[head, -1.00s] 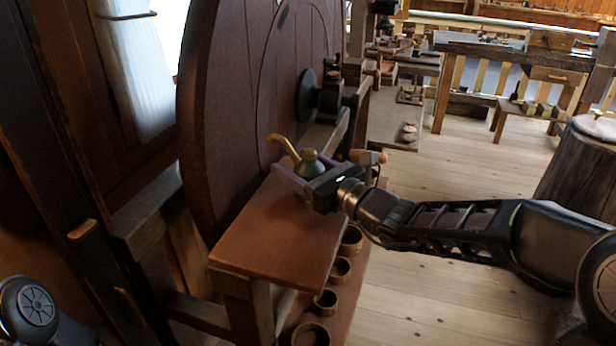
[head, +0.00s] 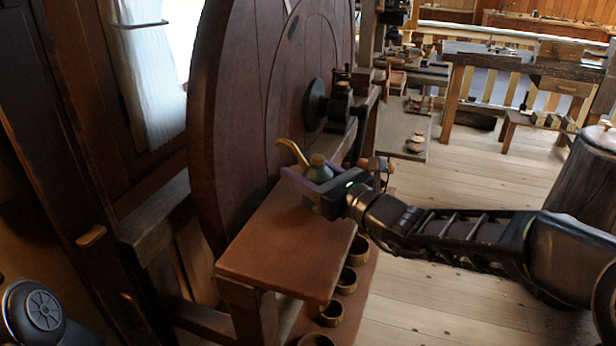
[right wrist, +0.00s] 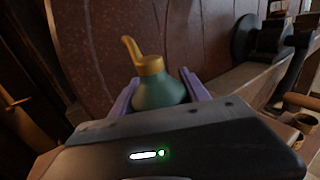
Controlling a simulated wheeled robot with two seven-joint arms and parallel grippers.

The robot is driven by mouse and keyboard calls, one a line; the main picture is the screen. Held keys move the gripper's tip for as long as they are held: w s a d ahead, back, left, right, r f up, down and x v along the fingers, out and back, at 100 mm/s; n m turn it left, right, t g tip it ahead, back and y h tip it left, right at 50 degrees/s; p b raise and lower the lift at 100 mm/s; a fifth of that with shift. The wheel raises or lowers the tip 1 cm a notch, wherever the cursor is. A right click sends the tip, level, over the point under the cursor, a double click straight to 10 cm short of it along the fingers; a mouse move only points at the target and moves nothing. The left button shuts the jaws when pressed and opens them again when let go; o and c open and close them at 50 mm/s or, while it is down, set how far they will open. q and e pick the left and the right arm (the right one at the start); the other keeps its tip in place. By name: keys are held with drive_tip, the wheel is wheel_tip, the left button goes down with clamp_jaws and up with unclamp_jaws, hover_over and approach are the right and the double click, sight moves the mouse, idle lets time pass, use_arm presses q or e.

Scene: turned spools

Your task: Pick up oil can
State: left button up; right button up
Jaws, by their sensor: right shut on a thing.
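The oil can (head: 318,171) has a green body, a brass cap and a curved brass spout pointing left. It is at the far end of the small wooden bench top (head: 275,248), in front of the big wooden wheel. My right gripper (head: 303,180) is shut on the oil can, with a purple finger on either side of its body. In the right wrist view the oil can (right wrist: 158,88) stands upright between the two fingers (right wrist: 160,92). Its base is hidden by the gripper, so I cannot tell whether it touches the bench. My left gripper is not in view.
The large wooden wheel (head: 235,110) rises close behind the bench. A dark lathe head (head: 338,105) stands beyond the can. Several small round bowls (head: 346,280) sit on a lower shelf. The near bench top is bare. A barrel-like stump (head: 585,175) stands at the right.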

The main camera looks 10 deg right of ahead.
wheel_tip(320, 180, up, 9)
drive_tip(key=p, duration=0.1)
idle(0.7)
